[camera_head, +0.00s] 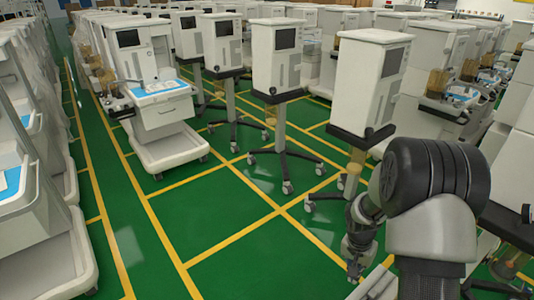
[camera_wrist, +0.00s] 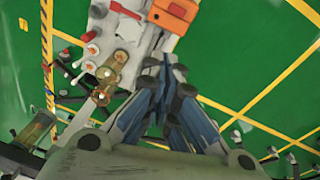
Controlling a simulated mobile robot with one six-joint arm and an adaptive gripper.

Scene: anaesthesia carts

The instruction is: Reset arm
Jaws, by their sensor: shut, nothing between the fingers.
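My gripper (camera_head: 354,272) hangs low at the lower right in the head view, pointing down beside the anaesthesia carts. My arm bends above it and hides part of what is behind. In the wrist view my gripper (camera_wrist: 165,72) shows its blue-grey fingers drawn together, with nothing held. Beyond the fingertips lies a white machine part (camera_wrist: 130,42) with an orange block (camera_wrist: 175,14) and a red piece. I cannot tell whether the fingers touch it.
A white cart with a blue tray (camera_head: 160,88) stands at the left. Several monitor carts on wheeled stands, such as the near one (camera_head: 366,85), line the back. More carts crowd both sides. The green floor (camera_head: 235,200) with yellow lines is open in the middle.

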